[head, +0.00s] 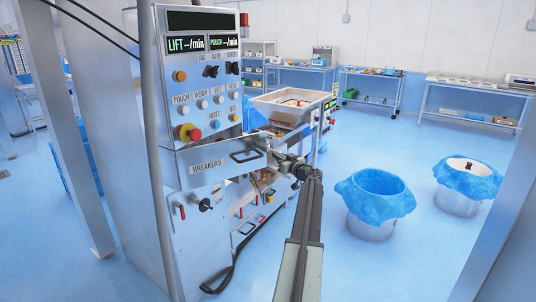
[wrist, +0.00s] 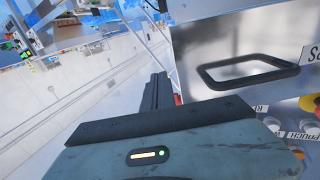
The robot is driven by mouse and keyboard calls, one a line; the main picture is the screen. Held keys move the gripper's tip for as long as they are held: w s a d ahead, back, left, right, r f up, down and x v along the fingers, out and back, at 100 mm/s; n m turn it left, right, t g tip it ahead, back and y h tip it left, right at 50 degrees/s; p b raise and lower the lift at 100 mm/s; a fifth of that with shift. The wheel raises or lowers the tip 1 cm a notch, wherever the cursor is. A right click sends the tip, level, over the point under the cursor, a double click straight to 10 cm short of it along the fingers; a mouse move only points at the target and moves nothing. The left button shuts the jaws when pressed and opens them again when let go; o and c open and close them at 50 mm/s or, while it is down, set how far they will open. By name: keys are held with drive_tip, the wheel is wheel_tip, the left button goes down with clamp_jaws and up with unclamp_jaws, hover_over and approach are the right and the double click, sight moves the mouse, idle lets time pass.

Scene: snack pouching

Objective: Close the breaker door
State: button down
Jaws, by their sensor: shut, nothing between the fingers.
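The breaker door (head: 207,169) is a grey metal panel labelled BREAKERS on the control cabinet, below the button panel. It juts out past the cabinet's right edge, so it appears swung open; its exact angle is hard to tell. Its black handle (head: 244,157) is near its right end. My gripper (head: 266,149) is shut and empty beside that right end, close to the handle. In the wrist view, the closed fingers (wrist: 158,82) point along the left edge of the door panel (wrist: 205,45), apart from the black handle (wrist: 250,70). Whether they touch the panel is unclear.
The cabinet's buttons (head: 211,103) are above the door, and a black rotary switch (head: 205,205) is below. Blue-lined bins (head: 376,193) stand on the right. The floor between is clear.

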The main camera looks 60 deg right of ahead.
drive_tip(key=s, duration=0.1)
drive_tip(key=p, duration=0.3)
approach(265, 149)
drive_tip(key=x, duration=0.6)
drive_tip(key=shift+w+d, duration=0.1)
drive_tip(key=shift+w, duration=0.3)
